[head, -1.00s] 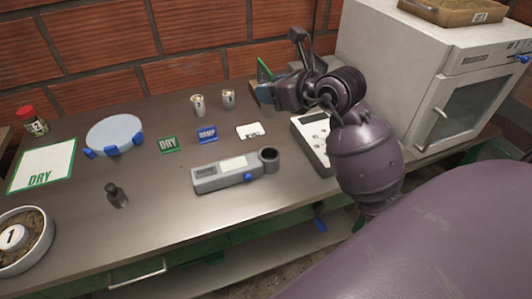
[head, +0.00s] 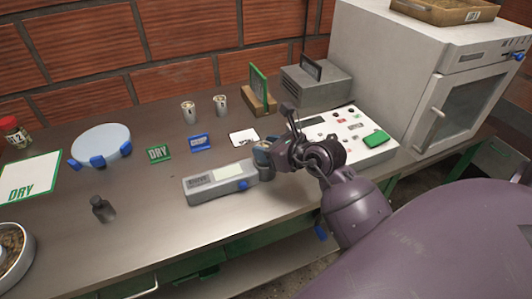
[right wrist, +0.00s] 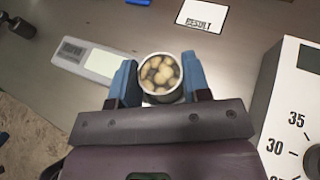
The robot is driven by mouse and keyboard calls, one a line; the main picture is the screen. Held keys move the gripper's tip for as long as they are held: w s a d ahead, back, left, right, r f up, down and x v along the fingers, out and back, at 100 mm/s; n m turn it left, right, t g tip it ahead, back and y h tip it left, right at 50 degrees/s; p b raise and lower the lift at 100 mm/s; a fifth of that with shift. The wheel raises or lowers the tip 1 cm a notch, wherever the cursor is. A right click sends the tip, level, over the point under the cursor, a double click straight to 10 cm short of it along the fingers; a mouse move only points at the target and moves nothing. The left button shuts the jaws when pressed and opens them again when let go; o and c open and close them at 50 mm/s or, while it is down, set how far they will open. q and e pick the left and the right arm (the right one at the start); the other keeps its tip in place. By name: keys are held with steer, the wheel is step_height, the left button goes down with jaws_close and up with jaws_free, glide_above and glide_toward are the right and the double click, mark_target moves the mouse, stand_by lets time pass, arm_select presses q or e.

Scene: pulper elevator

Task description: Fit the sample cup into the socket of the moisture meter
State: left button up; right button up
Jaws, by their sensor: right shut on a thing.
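The moisture meter (head: 213,185) is a grey bar with a pale screen and a blue button, lying on the bench. Its socket end is hidden behind my right gripper (head: 264,155). In the right wrist view, my right gripper (right wrist: 160,80) is shut on the sample cup (right wrist: 160,72), a round metal cup of pale beans, with one blue finger on each side. The cup is at the socket end of the meter (right wrist: 88,61). I cannot tell whether it is above the socket or inside it. My left gripper is not in view.
A RESULT card (right wrist: 200,14) lies behind the meter. A white control panel (head: 365,150) sits right of my gripper. A dark weight (head: 103,209) stands at front left.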

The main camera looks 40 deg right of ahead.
steer(key=shift+f, duration=0.75)
steer(key=shift+f, duration=0.2)
steer(key=o, duration=0.9)
steer(key=shift+o, duration=0.2)
steer(key=shift+r, duration=0.2)
steer(key=v, duration=1.2)
steer(key=shift+p, duration=0.35)
